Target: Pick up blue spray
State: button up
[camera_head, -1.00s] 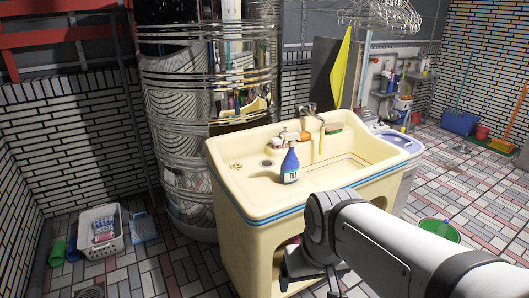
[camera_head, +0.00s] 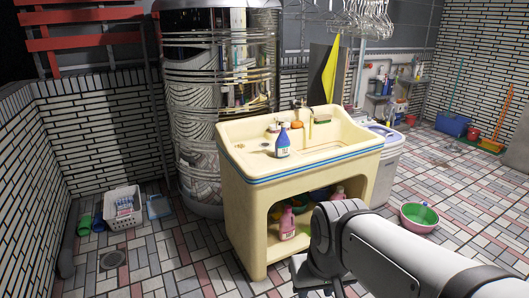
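The blue spray bottle (camera_head: 283,143) stands upright on the top of the cream sink (camera_head: 345,163), left of the basin, with a white label on its front. My arm reaches in from the lower right. My gripper (camera_head: 320,288) is at the bottom edge, in front of the sink's open lower shelf and well below the spray. It is partly cut off by the frame, so its fingers do not show clearly. It is apart from the spray.
Pink bottles (camera_head: 287,223) stand on the shelf under the sink. An orange item (camera_head: 297,125) lies behind the spray near the tap. A basin (camera_head: 419,217) is on the floor at right, a white basket (camera_head: 123,207) at left. Tiled floor is open on both sides.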

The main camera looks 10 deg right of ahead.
aim_at(283, 143)
jog(key=z, duration=0.8)
jog(key=i, duration=2.2)
jog(key=u, duration=0.45)
jog(key=i, duration=0.9)
jog(key=u, duration=0.65)
